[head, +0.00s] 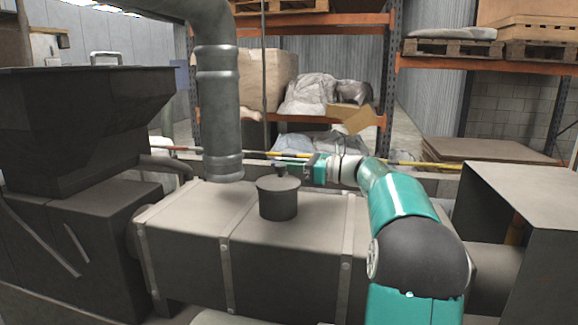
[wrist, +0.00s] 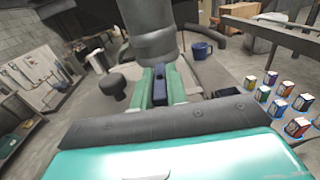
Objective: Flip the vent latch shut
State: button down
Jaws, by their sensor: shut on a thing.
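My gripper (head: 284,167) reaches in from the right, behind the short dark capped stub (head: 278,200) on top of the grey drum-like housing (head: 185,225). In the wrist view my gripper's two green fingers (wrist: 160,86) are closed on a narrow dark blue bar (wrist: 159,88). The bar appears to be the vent latch, but its hinge and mount are not visible, so I cannot tell its position. The stub (wrist: 112,86) stands left of the fingers in the wrist view. In the head view the bar cannot be made out.
A thick vertical pipe (head: 218,110) stands left of my gripper and close beyond the fingers in the wrist view (wrist: 150,38). A dark hopper (head: 85,110) is at left. A blue mug (wrist: 201,50) and several small boxes (wrist: 280,103) lie to the right in the wrist view.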

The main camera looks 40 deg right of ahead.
jog(key=shift+m+t+h, duration=0.5)
jog(key=shift+h, duration=0.2)
jog(key=c, duration=1.4)
grip_release()
jog(key=shift+s+d, duration=0.1)
jog(key=shift+s, duration=0.05)
jog(key=v, duration=1.3)
jog(key=shift+s+d, duration=0.2)
